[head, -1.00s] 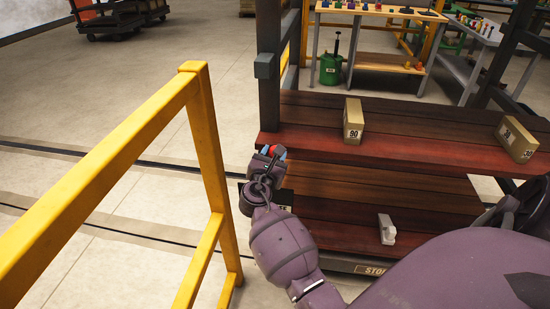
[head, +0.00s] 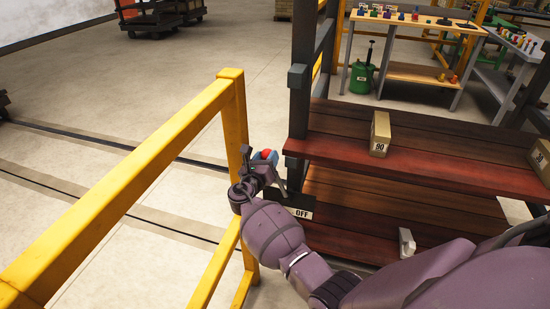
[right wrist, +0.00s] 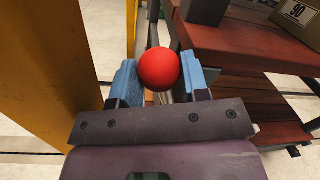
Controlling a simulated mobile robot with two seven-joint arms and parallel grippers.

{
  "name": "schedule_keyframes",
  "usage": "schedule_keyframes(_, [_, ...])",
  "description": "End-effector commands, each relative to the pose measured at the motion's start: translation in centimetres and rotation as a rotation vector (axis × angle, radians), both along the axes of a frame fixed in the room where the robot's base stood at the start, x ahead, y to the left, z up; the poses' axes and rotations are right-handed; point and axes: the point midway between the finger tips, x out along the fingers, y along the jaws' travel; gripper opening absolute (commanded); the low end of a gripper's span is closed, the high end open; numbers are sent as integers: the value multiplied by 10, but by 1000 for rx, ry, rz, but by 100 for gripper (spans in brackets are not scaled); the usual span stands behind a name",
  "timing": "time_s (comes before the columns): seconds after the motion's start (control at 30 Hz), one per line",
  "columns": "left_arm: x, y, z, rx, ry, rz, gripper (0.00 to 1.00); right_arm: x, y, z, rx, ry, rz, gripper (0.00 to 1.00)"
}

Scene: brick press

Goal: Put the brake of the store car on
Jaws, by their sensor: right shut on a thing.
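The store car (head: 420,165) is a rack with dark red-brown wooden decks and dark posts. A brake lever with a red ball knob (head: 267,153) stands by its left corner post. An OFF plate (head: 302,213) shows low beside the lever. My right gripper (head: 264,157) is shut on the red knob. In the right wrist view the knob (right wrist: 159,69) sits between the two blue fingertips, and a metal rod shows behind it. The lower part of the lever is largely hidden by my right gripper and arm. My left gripper is not in view.
A yellow rail frame (head: 232,125) stands close to the left of my right gripper. A box marked 90 (head: 380,134) stands on the upper deck, another box (head: 541,160) at the right. A small pale block (head: 407,241) lies on the lower deck. Workbenches stand behind.

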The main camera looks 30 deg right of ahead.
Motion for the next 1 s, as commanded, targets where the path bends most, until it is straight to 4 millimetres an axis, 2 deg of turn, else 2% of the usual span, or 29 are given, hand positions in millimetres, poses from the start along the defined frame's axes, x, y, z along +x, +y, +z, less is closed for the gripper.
schedule_keyframes(0.6, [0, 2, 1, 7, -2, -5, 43, 6, 4, -3, -27, 32, 1, 0])
schedule_keyframes(0.63, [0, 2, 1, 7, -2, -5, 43, 6, 5, -3, -27, 32, 1, 46])
schedule_keyframes(0.77, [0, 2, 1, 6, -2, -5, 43, 6, 5, -3, -27, 32, 1, 66])
schedule_keyframes(1.0, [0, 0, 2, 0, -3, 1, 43, 5, 4, -3, -25, 30, 0, 67])
